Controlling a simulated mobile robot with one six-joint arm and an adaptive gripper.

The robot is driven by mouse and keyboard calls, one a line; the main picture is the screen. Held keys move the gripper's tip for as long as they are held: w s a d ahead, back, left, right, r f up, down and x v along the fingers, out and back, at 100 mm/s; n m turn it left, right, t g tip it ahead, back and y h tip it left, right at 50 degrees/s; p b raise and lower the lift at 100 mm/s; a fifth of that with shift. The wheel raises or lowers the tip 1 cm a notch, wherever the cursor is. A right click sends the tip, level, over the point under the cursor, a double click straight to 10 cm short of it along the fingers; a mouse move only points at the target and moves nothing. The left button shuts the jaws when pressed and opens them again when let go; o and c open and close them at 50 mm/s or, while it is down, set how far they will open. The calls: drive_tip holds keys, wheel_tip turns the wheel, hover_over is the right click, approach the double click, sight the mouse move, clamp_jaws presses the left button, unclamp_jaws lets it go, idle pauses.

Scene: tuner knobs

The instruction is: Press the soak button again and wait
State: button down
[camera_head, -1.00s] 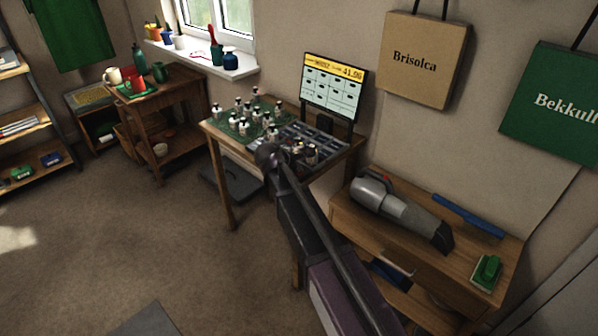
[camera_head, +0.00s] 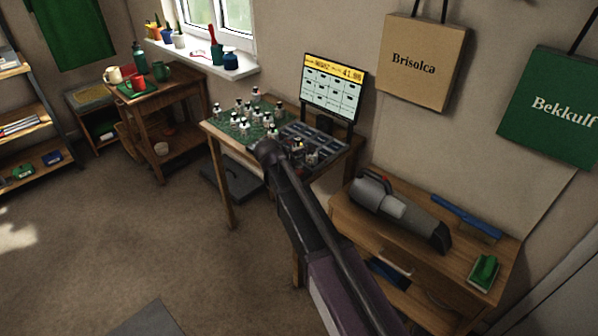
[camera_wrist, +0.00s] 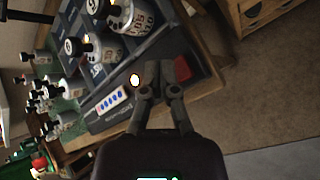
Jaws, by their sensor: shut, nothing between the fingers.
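The dark tray-like console (camera_head: 318,150) sits on the wooden table, with white-and-black knobs on it. In the wrist view the console edge (camera_wrist: 207,82) carries a small lit round spot (camera_wrist: 134,80), a red block-like part (camera_wrist: 182,70) and a pale strip with blue marks (camera_wrist: 112,100). I cannot tell which of these is the soak button. My gripper (camera_wrist: 158,90) is shut and empty, its fingertips over the console edge between the lit spot and the red part. I cannot tell whether it touches. In the head view my arm hides the gripper.
A screen with a yellow banner (camera_head: 335,88) stands behind the console. More knobs stand on a green mat (camera_head: 232,128) at its left.

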sight(298, 172)
drive_tip(key=shift+r+p, duration=2.55)
drive_tip(key=s+d+r+m+g+y+p, duration=0.2)
drive_tip(key=s+d+m+g+p, duration=0.2)
drive_tip(key=s+d+m, duration=0.6)
drive_tip(key=s+d+r+m+g+y+p, duration=0.2)
drive_tip(key=s+d+m+p, duration=0.5)
drive_tip(key=s+d, duration=0.8)
drive_tip(key=shift+s+d+r+m+g+y, duration=0.3)
drive_tip(key=shift+r+m+g, duration=0.5)
drive_tip(key=shift+m, duration=1)
drive_tip(key=shift+a+f, duration=0.1)
drive_tip(key=shift+f, duration=0.05)
